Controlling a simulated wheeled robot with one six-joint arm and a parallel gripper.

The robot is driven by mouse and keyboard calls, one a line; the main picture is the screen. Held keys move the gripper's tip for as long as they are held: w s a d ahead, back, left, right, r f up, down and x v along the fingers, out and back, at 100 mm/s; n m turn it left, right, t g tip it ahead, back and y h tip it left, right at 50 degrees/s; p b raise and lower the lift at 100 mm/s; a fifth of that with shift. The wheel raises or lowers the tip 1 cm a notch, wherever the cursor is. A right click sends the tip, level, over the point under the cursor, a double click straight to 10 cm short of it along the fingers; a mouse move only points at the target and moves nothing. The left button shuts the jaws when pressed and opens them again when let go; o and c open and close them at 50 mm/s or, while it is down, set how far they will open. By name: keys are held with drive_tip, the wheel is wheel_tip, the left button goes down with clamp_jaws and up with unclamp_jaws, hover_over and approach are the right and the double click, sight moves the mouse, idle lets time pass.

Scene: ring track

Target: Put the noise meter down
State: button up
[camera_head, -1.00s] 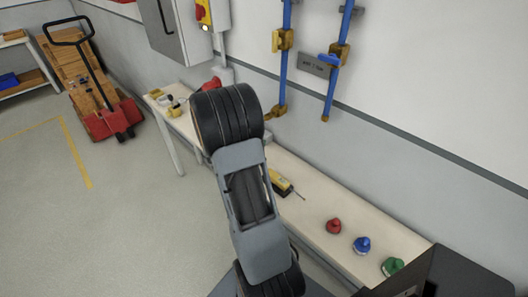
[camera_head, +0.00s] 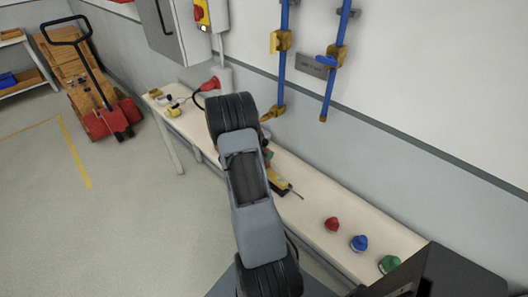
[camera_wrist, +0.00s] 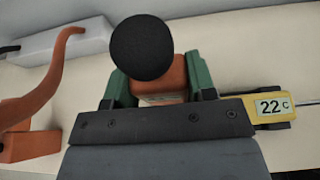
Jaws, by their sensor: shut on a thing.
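The noise meter (camera_wrist: 160,90) is an orange body with a round black foam ball on its end. In the wrist view it sits between the two green fingers of my gripper (camera_wrist: 160,80), which is shut on it. My gripper is over the light bench top (camera_head: 343,202). I cannot tell whether the meter touches the bench. In the head view my arm hides most of the gripper and meter.
An orange curved object (camera_wrist: 45,85) and a white block (camera_wrist: 65,42) are left. Red (camera_head: 332,224), blue (camera_head: 359,243) and green (camera_head: 389,264) pieces stand farther along the bench.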

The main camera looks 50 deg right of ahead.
drive_tip(key=shift+f, duration=0.1)
drive_tip(key=shift+f+b, duration=0.15)
drive_tip(key=shift+b, duration=0.15)
drive_tip(key=o, duration=1)
